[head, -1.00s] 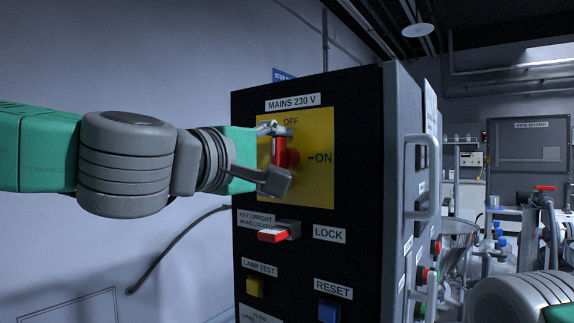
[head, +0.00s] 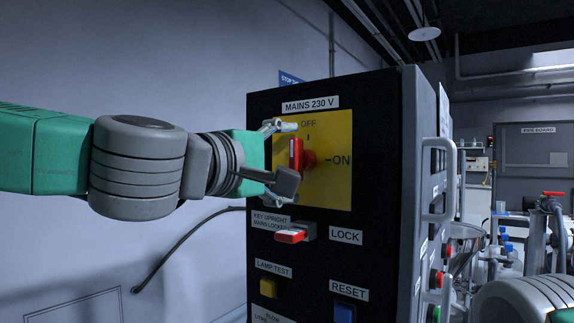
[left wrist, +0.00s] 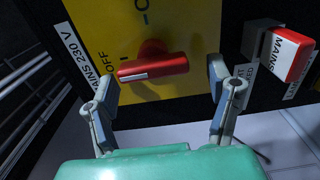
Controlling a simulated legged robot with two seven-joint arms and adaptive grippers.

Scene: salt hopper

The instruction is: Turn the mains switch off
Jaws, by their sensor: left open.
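The mains switch is a red handle (head: 296,153) on a yellow plate (head: 340,185), under the label MAINS 230 V. The handle stands upright, in line with the OFF mark; ON is to the right. In the left wrist view the handle (left wrist: 155,69) has its white-striped end toward OFF. My left gripper (head: 289,155) is open in front of the plate, one finger above the handle and one below. In the left wrist view the handle lies between the spread fingers (left wrist: 162,86), with gaps at both ends. My right gripper is out of view.
Below the plate is the red-and-white lock key (head: 291,236), lying flat. A yellow lamp-test button (head: 268,287) and a blue reset button (head: 344,312) are lower down. A grey handrail (head: 443,180) runs along the cabinet's right side. Open space lies left of the cabinet.

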